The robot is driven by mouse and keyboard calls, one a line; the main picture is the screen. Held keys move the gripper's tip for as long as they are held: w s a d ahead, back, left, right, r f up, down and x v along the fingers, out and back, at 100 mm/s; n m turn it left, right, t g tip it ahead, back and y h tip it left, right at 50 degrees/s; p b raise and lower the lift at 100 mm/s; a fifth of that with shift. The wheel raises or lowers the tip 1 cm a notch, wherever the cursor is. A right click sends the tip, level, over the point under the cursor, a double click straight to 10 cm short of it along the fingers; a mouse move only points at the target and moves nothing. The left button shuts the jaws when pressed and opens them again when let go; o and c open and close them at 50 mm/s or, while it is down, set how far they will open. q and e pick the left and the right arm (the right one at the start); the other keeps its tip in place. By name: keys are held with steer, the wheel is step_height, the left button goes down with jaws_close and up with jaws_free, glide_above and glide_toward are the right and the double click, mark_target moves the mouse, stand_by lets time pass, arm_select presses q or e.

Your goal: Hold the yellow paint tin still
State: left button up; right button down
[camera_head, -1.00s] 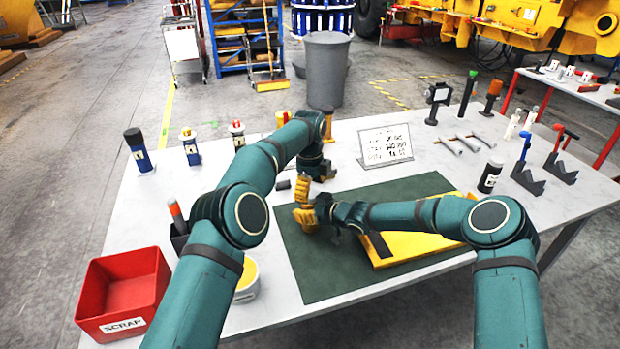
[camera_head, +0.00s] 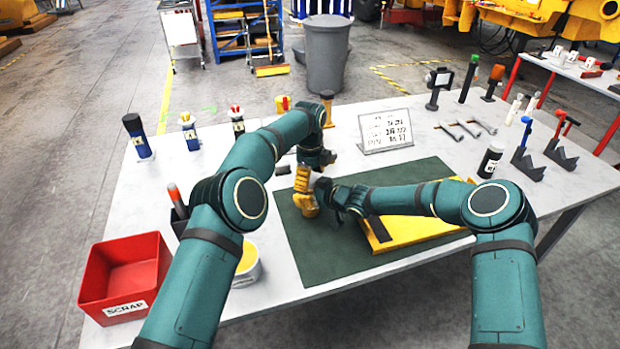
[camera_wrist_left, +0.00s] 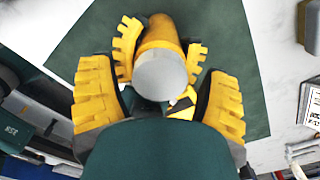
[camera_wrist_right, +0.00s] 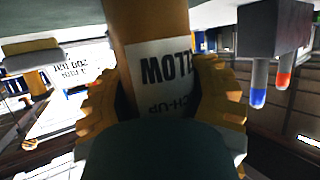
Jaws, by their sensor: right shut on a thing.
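The yellow paint tin (camera_wrist_left: 160,35) has a pale grey round end facing the left wrist camera. In the right wrist view its orange-yellow body and white label (camera_wrist_right: 165,70) show, with the lettering upside down. My right gripper (camera_wrist_right: 160,100) is shut on the tin, one yellow finger on each side. My left gripper (camera_wrist_left: 162,80) is open, its fingers spread wide on either side of the tin's grey end. I cannot tell whether they touch it. In the head view the grippers and arms hide most of the tin above the green mat (camera_head: 330,255).
A yellow casting (camera_head: 415,235) lies on the mat's right. A red SCRAP bin (camera_head: 125,275) and a white tub (camera_head: 247,270) stand at the table's front left. A printed sign (camera_head: 386,130) stands behind the mat. Bottles and tools line the back and right.

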arm_select(q)
steer(key=shift+r, duration=2.3)
arm_select(e)
steer(key=shift+c, duration=0.4)
jaws_free()
steer(key=shift+d, duration=0.1)
